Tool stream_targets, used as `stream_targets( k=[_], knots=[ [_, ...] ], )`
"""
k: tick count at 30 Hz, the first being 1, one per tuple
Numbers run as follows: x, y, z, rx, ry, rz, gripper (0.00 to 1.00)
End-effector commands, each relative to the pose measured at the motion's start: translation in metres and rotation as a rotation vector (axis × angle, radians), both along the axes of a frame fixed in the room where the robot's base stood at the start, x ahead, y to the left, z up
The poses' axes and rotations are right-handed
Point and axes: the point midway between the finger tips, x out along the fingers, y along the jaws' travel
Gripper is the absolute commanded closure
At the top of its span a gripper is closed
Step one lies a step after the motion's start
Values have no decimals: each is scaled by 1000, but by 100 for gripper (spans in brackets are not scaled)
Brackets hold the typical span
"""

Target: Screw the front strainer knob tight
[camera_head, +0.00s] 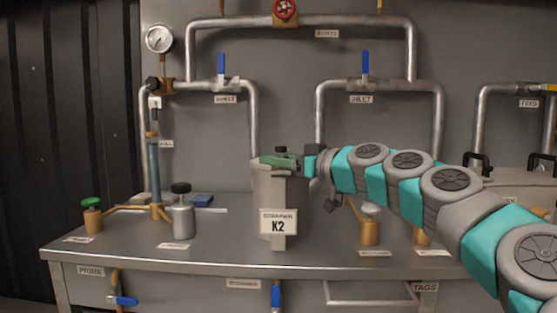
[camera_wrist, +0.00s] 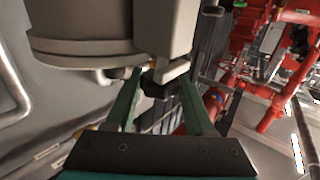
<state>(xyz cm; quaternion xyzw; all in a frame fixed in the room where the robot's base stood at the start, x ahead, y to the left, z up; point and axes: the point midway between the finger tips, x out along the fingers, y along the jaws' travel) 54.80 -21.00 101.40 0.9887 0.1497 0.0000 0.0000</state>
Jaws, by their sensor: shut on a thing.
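The strainer is a light grey pot (camera_head: 270,190) standing on the bench, with a K2 label (camera_head: 278,223) on its front. It fills the upper left of the wrist view (camera_wrist: 90,30). My gripper (camera_head: 280,161) reaches in from the right at the top of the strainer. In the wrist view its two green fingers stand on either side of a dark knob (camera_wrist: 153,86) at the strainer's edge, and it is shut on it. How far the knob is screwed in cannot be told.
A grey canister with a black knob (camera_head: 181,211) and a green-knobbed brass valve (camera_head: 92,216) stand left on the bench. A brass valve (camera_head: 370,224) stands under my arm. Pipes with blue-handled valves (camera_head: 365,65) run behind. Red pipework (camera_wrist: 275,95) shows in the wrist view.

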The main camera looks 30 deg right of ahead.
Motion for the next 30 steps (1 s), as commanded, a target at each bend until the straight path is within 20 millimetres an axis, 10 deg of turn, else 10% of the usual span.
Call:
stream_targets(
  k=[5,30],
  knots=[
    [0,0,0,0,0,0,100],
    [-1,0,0,-5,2,-359,100]
  ],
)
